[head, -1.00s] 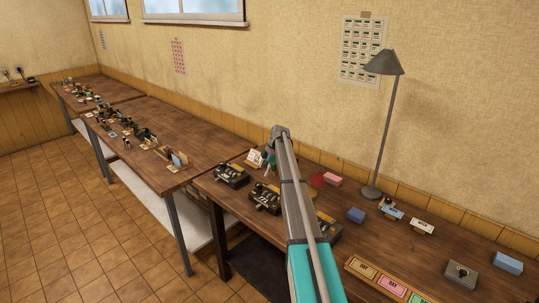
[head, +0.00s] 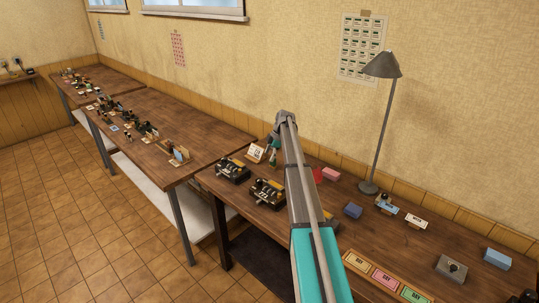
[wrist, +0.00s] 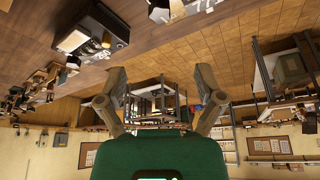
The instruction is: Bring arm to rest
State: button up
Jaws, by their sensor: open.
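My gripper (wrist: 160,86) shows in the wrist view with its green body at the bottom and its two fingers spread wide apart. It is open, with nothing between the fingers but the distant room. In the head view my arm, grey with a teal section, stretches up over the near wooden table (head: 315,235), high above its top. The gripper itself is mostly hidden behind the arm in that view.
Black presses (head: 267,193) stand at the table's left end; another is partly behind my arm. The tiled floor (head: 85,220) at left is clear.

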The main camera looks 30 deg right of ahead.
jog(key=shift+a, duration=0.1)
dwell(0.4)
jog(key=s+a+f+m+h+b, duration=0.25)
jog(key=s+a+m, duration=0.45)
jog(key=s+a, duration=1.15)
jog(key=s+a+f+m+h, duration=0.1)
jog(key=s+a+m, duration=0.3)
jog(key=s+a, duration=0.3)
jog(key=s+a+f+m+h+b, duration=0.1)
jog(key=s+a+m, duration=0.4)
jog(key=s, duration=1)
jog(key=a, duration=0.2)
jog(key=shift+a+f+g, duration=0.3)
jog(key=shift+a+f, duration=0.05)
jog(key=shift+a, duration=0.05)
jog(key=shift+c, duration=0.2)
